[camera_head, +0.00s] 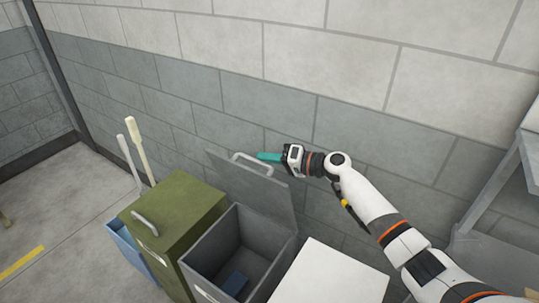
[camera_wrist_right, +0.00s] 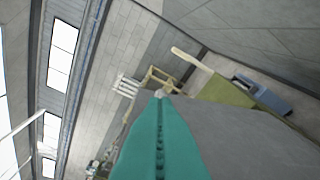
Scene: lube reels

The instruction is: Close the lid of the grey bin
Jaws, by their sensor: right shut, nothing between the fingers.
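The grey bin (camera_head: 225,246) stands against the wall with its lid (camera_head: 253,191) raised, leaning back toward the wall. A light handle (camera_head: 252,162) is near the lid's upper edge. A dark blue block (camera_head: 235,284) lies inside the bin. My right gripper (camera_head: 262,157) has teal fingers, shut and empty, at the top edge of the lid beside the handle; I cannot tell if it touches. In the right wrist view the shut fingers (camera_wrist_right: 160,125) lie in front of the grey lid (camera_wrist_right: 245,140). My left gripper is not in view.
A green bin (camera_head: 180,215) with its lid down stands left of the grey bin, a blue bin (camera_head: 122,243) beyond it. A white surface (camera_head: 330,275) is right of the grey bin. Two long handles (camera_head: 139,145) rise behind the green bin. A grey shelf (camera_head: 500,190) stands far right.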

